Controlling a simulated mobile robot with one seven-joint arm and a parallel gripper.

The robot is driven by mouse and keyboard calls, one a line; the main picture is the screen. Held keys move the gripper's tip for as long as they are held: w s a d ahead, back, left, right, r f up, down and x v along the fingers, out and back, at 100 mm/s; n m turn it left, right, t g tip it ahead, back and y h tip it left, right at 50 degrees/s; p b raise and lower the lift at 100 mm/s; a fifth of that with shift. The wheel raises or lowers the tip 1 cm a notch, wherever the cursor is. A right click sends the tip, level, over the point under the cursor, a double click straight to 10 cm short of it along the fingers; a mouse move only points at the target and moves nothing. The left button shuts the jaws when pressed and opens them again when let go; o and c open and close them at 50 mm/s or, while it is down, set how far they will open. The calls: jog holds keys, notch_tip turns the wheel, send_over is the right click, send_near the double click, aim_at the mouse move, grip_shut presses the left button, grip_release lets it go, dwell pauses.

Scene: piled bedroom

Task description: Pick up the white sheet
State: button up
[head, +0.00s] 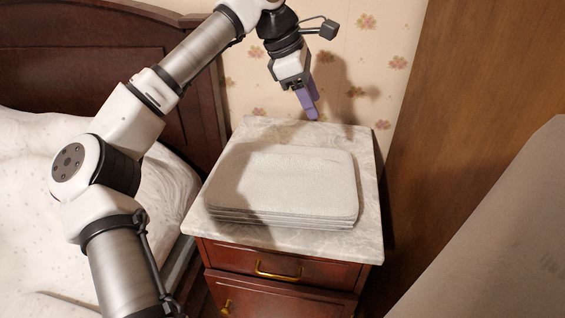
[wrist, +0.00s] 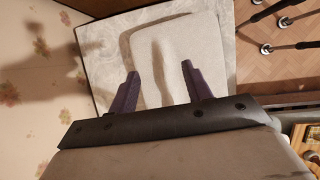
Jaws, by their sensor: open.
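The white sheet (head: 285,180) is a folded, layered, rounded rectangular stack. It lies flat on the marble top of a nightstand (head: 350,245) in the head view. My gripper (head: 311,112) hangs above the back part of the nightstand, behind the sheet, with its purple fingers pointing down. In the wrist view the two purple fingers (wrist: 161,88) are spread apart and empty, with the sheet (wrist: 175,50) showing between and beyond them. No contact between the fingers and the sheet shows.
A bed with white bedding (head: 165,185) and a dark wooden headboard (head: 130,40) stands at the left. A wooden panel (head: 460,70) rises at the right, close to the nightstand. A floral wall (head: 355,50) is behind. Bare marble surrounds the sheet.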

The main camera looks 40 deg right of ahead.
jog(key=w+a+f+t+y, duration=0.1)
jog(key=w+a+t+y, duration=0.2)
jog(key=w+y, duration=0.15)
send_over(284, 154)
jog(key=shift+n+h, duration=0.25)
jog(key=shift+n, duration=0.05)
jog(key=f, duration=0.8)
jog(key=shift+w+a+f+p, duration=0.15)
jog(key=shift+a+f+p, duration=0.1)
jog(key=shift+p, duration=0.1)
jog(key=shift+d+f+p, duration=0.2)
jog(key=shift+f+p, duration=0.5)
jog(key=shift+f, duration=2)
jog(key=shift+c, duration=0.4)
grip_shut()
